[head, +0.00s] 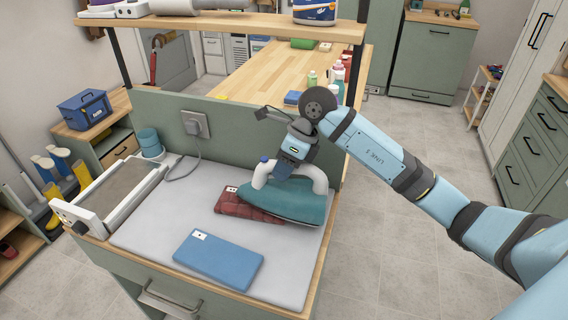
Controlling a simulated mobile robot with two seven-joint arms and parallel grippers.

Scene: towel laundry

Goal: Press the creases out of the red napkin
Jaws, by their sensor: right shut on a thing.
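The red checked napkin (232,204) lies folded on the grey ironing mat (150,236). The teal iron (285,205) with a white handle rests over the right part of the napkin and hides it there. My right gripper (275,172) is shut on the iron's handle; its fingertips are mostly hidden by the handle. A folded blue cloth (218,258) with a white label lies on the mat in front of the napkin. My left gripper is not in view.
A white-framed board or tray (85,217) stands at the mat's left. A shelf (230,23) overhangs behind. The mat's front left is clear.

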